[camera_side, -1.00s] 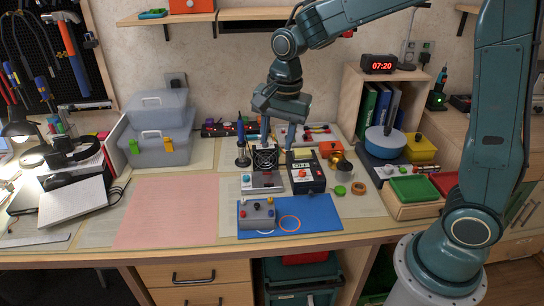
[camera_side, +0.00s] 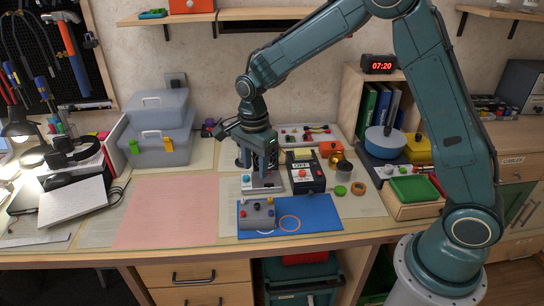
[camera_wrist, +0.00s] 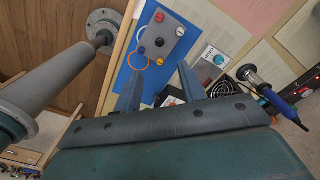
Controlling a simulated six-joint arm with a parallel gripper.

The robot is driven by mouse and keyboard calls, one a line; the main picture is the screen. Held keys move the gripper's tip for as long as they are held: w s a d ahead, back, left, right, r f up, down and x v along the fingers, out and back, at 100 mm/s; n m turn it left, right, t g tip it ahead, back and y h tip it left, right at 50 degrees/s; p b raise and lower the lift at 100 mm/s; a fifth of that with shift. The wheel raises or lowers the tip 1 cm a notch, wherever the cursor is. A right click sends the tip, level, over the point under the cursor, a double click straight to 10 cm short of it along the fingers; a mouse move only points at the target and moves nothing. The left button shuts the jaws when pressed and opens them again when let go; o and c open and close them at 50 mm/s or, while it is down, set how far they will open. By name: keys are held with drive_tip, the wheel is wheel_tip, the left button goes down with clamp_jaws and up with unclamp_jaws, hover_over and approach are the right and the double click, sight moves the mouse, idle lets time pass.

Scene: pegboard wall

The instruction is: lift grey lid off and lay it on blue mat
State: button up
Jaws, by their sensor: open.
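My gripper (camera_side: 258,166) is open, pointing down over the middle of the bench, behind the blue mat (camera_side: 318,212). Its fingers also show in the wrist view (camera_wrist: 158,86), spread apart with nothing clearly held between them. A flat grey piece (camera_side: 266,182), which looks like the grey lid, lies just below and in front of the fingers, beside a teal knob. I cannot tell whether the fingers touch it. The fan unit behind is mostly hidden by my gripper in the side view. The blue mat also shows in the wrist view (camera_wrist: 127,72), with its right half mostly bare.
A grey box with coloured knobs (camera_side: 256,214) and an orange ring (camera_side: 290,223) are on the mat. A black meter (camera_side: 305,176) stands close right of my gripper. A soldering iron (camera_wrist: 270,90) is near in the wrist view. The pink sheet (camera_side: 168,210) is clear.

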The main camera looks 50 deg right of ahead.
hover_over(257, 204)
wheel_tip(257, 204, down, 7)
drive_tip(key=shift+f, duration=0.2)
drive_tip(key=shift+f, duration=2.6)
clamp_jaws()
drive_tip(key=shift+r, duration=0.15)
wheel_tip(257, 204, up, 20)
